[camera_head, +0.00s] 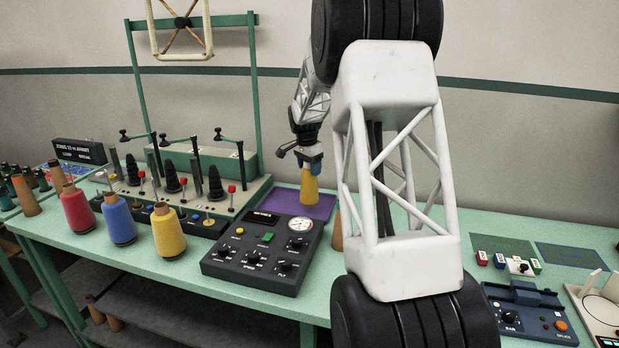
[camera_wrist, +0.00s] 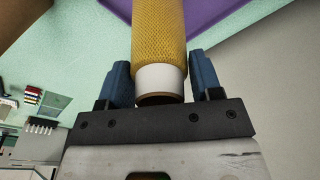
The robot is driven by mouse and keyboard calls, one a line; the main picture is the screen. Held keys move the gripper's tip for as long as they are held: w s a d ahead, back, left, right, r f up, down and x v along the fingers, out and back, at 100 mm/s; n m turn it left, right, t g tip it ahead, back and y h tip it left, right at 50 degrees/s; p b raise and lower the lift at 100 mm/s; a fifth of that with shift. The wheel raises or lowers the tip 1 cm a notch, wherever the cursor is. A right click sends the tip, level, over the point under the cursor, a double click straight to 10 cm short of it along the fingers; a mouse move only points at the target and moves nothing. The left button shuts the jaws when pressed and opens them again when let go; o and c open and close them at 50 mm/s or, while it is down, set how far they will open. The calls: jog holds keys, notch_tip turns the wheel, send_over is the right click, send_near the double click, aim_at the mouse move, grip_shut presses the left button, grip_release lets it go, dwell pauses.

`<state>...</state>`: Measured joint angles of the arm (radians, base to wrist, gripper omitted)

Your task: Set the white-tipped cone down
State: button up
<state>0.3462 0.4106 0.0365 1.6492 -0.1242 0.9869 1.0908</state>
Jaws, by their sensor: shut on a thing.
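My gripper (camera_head: 309,160) is shut on a yellow cone (camera_head: 309,190), which hangs upright below it in the head view. In the wrist view, the blue fingers of my gripper (camera_wrist: 163,78) stand on either side of the cone's white tip (camera_wrist: 161,79), and its yellow wound body (camera_wrist: 159,30) reaches away from me. A purple mat (camera_head: 322,205) lies on the green table behind the control box. The cone's lower end shows against the mat. I cannot tell whether it touches the mat or is a little above it.
A dark control box (camera_head: 262,262) with knobs and a gauge is just in front of the mat. Red (camera_head: 77,212), blue (camera_head: 119,222) and another yellow cone (camera_head: 168,233) stand at left. A creel rack (camera_head: 190,190) stands behind them. My arm hides the table's middle right.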

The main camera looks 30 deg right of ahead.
jog(key=shift+f, duration=1.9)
jog(key=o, duration=1.1)
jog(key=shift+f, duration=0.1)
jog(key=r, duration=0.4)
jog(key=a+r, duration=0.1)
jog(key=r, duration=0.7)
jog(key=shift+s+a+r, duration=0.1)
jog(key=shift+s+a, duration=0.05)
jog(key=shift+a, duration=0.1)
jog(key=shift+s, duration=0.1)
